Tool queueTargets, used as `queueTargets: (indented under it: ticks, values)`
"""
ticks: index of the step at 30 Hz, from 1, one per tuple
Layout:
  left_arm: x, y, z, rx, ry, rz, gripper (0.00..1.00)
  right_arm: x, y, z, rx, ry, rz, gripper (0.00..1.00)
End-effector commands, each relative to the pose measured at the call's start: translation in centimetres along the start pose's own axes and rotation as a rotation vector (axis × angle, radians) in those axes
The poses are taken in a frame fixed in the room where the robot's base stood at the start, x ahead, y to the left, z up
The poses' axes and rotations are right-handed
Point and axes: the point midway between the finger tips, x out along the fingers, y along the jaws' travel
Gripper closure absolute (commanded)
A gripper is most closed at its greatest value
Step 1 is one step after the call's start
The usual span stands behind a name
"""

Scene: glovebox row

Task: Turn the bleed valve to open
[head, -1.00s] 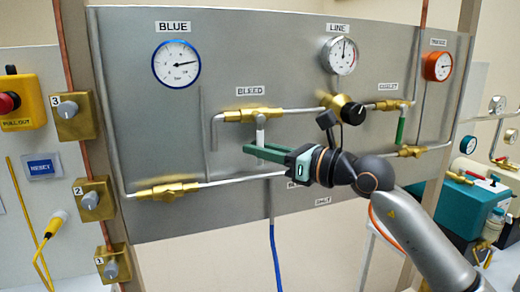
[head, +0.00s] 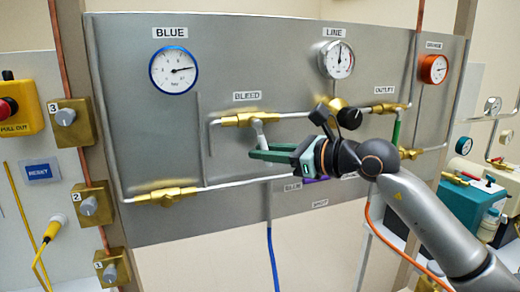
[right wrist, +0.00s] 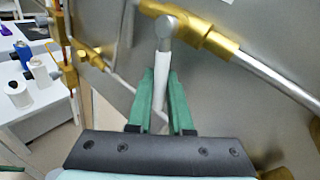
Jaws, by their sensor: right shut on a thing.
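The bleed valve is a brass body (head: 241,119) on the grey panel, under the BLEED label (head: 247,96). Its pale lever (head: 260,136) hangs down from the body, its lower end tilted slightly right in the head view. My right gripper (head: 252,155) reaches in from the right with its green fingers shut on the lever. In the right wrist view the white lever (right wrist: 162,67) runs down from its round pivot between the two green fingers (right wrist: 160,100). The lever's lower end is hidden by the fingers.
The black knob (head: 349,117) of the line regulator is close above my right wrist. The outlet valve's green lever (head: 396,133) hangs to the right. A lower brass valve (head: 166,196) and pipe run below left. A blue hose (head: 272,255) hangs below the panel.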

Motion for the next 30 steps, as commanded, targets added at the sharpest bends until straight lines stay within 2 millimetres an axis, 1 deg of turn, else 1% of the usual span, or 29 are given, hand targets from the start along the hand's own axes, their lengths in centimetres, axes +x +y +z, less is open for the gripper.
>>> queueTargets:
  ticks: [3,10,15,30]
  values:
    - [-0.5,-0.2,-0.1,-0.002,0.002,-0.006,0.50,-0.4,-0.6,0.2,-0.074,0.053,-0.001,1.00]
    - [-1.0,-0.8,0.8,-0.006,-0.020,-0.020,0.50,-0.8,-1.2,0.2,-0.192,0.131,0.000,1.00]
    - [-1.2,-0.9,0.5,-0.007,-0.014,-0.023,0.50,-1.0,-1.5,0.3,-0.247,0.167,0.000,1.00]
    - [-1.2,-0.8,0.3,-0.008,-0.007,-0.023,0.50,-1.1,-1.6,0.2,-0.279,0.190,0.001,1.00]
